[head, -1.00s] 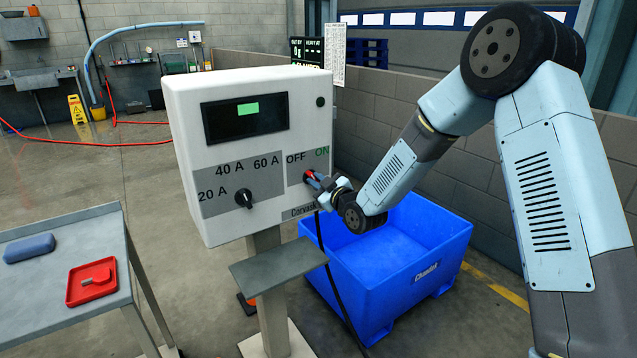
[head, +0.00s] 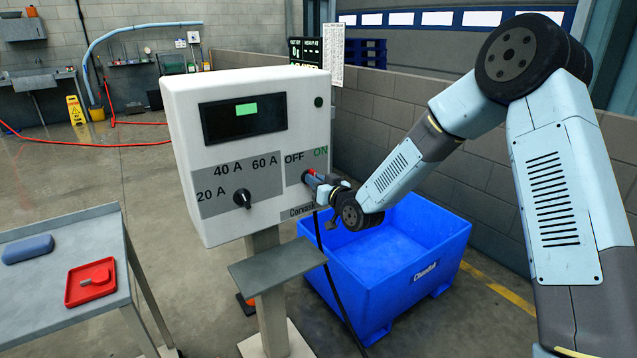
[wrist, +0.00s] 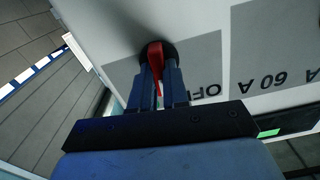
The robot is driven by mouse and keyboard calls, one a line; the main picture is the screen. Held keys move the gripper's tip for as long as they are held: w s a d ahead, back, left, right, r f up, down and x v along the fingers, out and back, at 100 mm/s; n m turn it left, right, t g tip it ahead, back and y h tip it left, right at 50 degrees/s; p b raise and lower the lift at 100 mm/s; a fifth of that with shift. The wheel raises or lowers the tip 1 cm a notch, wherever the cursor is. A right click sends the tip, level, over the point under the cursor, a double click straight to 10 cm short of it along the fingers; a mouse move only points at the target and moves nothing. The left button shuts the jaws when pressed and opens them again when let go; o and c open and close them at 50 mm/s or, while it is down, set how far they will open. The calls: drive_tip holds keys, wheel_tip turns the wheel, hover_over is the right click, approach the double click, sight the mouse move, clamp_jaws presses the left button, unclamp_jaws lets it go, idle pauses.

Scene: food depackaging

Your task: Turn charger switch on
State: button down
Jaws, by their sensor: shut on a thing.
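The charger (head: 180,160) is a white box on a grey post with a lit green display (head: 246,109). Its red switch (head: 307,174) sits below the OFF and ON labels, on the right of the front panel. My gripper (head: 312,178) is at that switch. In the wrist view the red switch lever (wrist: 155,62) stands between the two fingers of my gripper (wrist: 162,88), which are shut on it. The fingers hide part of the lever. A black rotary knob (head: 242,198) with 20 A, 40 A and 60 A marks is to the left.
A blue bin (head: 420,280) stands on the floor below and behind my gripper. A small grey shelf (head: 278,264) juts from the charger post. A grey table (head: 40,300) at the left holds a red tray (head: 76,297) and a blue case (head: 28,249).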

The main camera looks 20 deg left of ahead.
drive_tip(key=shift+w+r+m, duration=0.1)
drive_tip(key=shift+m, duration=1.05)
drive_tip(key=shift+w+r+m, duration=0.1)
drive_tip(key=shift+m, duration=1.05)
drive_tip(key=c, duration=1.1)
unclamp_jaws()
drive_tip(key=shift+d+f, duration=0.1)
drive_tip(key=shift+f, duration=0.05)
drive_tip(key=shift+s, duration=0.1)
drive_tip(key=v, duration=1.3)
drive_tip(key=shift+s+d+f, duration=0.1)
drive_tip(key=shift+s+d, duration=0.1)
drive_tip(key=shift+d, duration=0.05)
